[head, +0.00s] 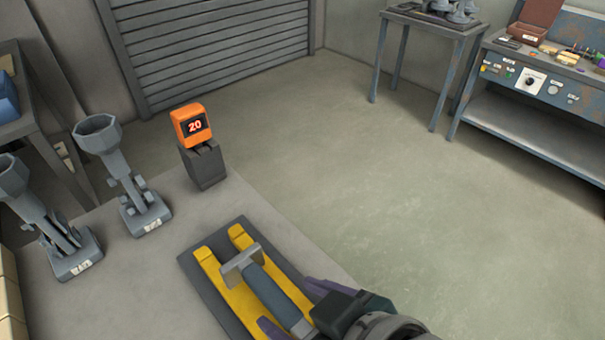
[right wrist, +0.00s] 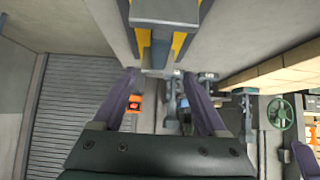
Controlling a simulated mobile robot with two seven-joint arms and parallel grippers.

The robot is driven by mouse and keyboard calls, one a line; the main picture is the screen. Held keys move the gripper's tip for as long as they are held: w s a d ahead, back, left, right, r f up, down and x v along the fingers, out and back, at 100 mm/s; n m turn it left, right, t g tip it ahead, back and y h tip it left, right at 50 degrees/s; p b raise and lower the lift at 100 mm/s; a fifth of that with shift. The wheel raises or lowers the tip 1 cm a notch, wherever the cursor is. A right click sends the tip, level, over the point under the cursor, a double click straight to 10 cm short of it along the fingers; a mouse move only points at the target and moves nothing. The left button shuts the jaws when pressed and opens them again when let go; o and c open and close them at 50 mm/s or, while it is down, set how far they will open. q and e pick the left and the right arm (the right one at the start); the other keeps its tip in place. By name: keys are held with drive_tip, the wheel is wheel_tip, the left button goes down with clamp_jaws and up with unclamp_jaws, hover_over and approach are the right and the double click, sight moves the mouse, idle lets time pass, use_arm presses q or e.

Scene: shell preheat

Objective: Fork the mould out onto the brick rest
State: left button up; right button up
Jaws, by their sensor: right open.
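The fork, a blue-grey bar (head: 267,289) with a flat grey crossplate (head: 241,262), lies between two yellow bars (head: 221,277) on a dark base. My right gripper (head: 296,307) is open, its purple fingers on either side of the bar's near end. I cannot tell whether they touch it. The right wrist view shows the bar (right wrist: 160,48) beyond the open fingertips. Two grey cup-topped pieces with number tags, which look like moulds, stand upright at left: one nearer the display (head: 124,180), one at the edge (head: 43,225). A purple piece at the right wrist view's right edge may be my left gripper.
An orange display reading 20 (head: 193,126) stands on a dark block at the table's back. Pale bricks (head: 10,296) show at the lower left edge and in the wrist view (right wrist: 272,76). A bench (head: 545,88) stands far right. Open floor lies between.

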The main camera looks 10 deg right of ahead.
sight(269, 290)
drive_tip(key=b+x, duration=0.3)
drive_tip(key=x, duration=0.1)
drive_tip(key=shift+f+b, duration=0.25)
drive_tip(key=shift+b, duration=0.1)
drive_tip(key=shift+b+x, duration=1.55)
drive_tip(key=shift+x, duration=0.5)
drive_tip(key=shift+w+r, duration=0.15)
drive_tip(key=shift+c, duration=0.2)
clamp_jaws()
drive_tip(key=shift+r, duration=0.1)
wheel_tip(269, 290, up, 8)
drive_tip(key=p, duration=0.8)
drive_tip(key=shift+p, duration=0.4)
